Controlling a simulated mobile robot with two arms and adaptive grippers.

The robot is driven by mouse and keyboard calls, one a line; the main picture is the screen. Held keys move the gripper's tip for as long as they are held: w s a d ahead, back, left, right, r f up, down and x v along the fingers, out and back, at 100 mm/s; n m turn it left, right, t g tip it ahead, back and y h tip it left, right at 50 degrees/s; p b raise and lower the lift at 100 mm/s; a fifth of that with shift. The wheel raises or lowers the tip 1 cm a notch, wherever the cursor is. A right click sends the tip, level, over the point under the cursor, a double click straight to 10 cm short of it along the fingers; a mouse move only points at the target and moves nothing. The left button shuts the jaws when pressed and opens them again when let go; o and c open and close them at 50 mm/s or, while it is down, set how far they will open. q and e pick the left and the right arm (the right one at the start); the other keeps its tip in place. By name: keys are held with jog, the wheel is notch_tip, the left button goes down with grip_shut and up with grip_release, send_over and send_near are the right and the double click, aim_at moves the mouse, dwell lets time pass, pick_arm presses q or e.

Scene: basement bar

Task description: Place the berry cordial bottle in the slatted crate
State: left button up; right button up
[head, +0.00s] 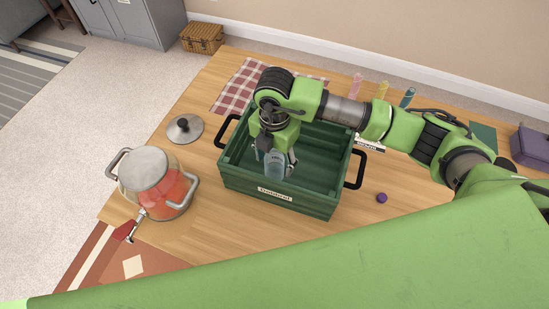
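The green slatted crate (232,178) stands on the wooden table with black handles at both ends and a pale label on its near side. My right gripper (277,158) reaches down into it from above. Its fingers are on either side of a pale blue bottle (274,166), and it looks shut on this bottle. The bottle is upright inside the crate's outline, near the front wall. I cannot read its label or tell whether its base touches the crate floor. My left gripper is not in view.
Pink (356,85), yellow (382,91) and teal (407,97) bottles stand behind my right arm. A purple knob-like object (381,198) lies right of the crate, a checked cloth (238,88) behind.

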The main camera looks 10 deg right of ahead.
jog(key=shift+r, duration=0.45)
notch_tip(320, 180, up, 12)
jog(key=shift+f+b, duration=0.25)
jog(key=shift+b, duration=0.8)
jog(key=shift+f, duration=0.1)
